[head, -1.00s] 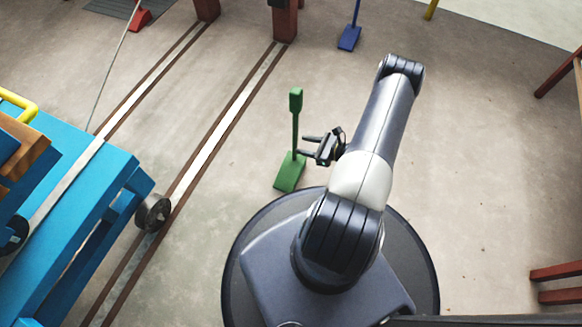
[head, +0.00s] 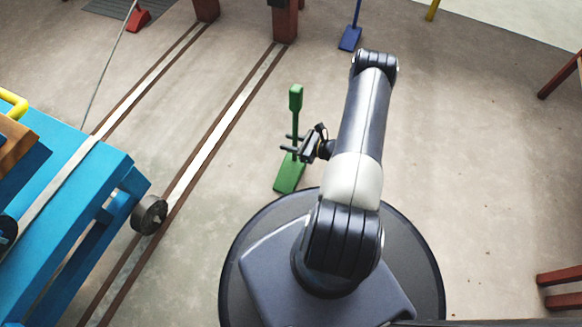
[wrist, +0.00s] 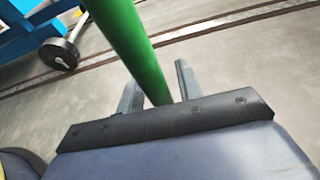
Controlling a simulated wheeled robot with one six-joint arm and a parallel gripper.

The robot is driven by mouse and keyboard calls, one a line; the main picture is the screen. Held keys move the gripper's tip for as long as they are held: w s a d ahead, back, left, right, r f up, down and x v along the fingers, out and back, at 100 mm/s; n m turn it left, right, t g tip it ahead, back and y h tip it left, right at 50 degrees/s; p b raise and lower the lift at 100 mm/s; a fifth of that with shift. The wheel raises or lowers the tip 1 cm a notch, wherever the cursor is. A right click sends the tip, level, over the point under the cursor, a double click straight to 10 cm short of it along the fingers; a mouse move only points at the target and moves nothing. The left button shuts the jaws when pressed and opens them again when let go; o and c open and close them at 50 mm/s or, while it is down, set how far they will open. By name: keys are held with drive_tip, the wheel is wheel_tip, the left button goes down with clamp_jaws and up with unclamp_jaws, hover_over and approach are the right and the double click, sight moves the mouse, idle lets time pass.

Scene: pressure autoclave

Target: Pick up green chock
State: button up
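The green chock (head: 289,174) stands on the floor left of my arm, with its wedge base down and its handle upright, ending in a green block at the top. My gripper (head: 288,144) is at the handle's lower part, its two fingers pointing left on either side of it. In the wrist view the green handle (wrist: 136,45) passes between the two open fingers of my gripper (wrist: 157,85). A gap shows beside the handle, mostly toward the right finger. The base is hidden in the wrist view.
A blue cart (head: 75,200) with a dark wheel (head: 149,215) stands at the left by the floor rails (head: 213,140). A blue chock (head: 350,38) and a red chock (head: 138,20) stand farther back.

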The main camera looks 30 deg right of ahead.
clamp_jaws()
idle(1.1)
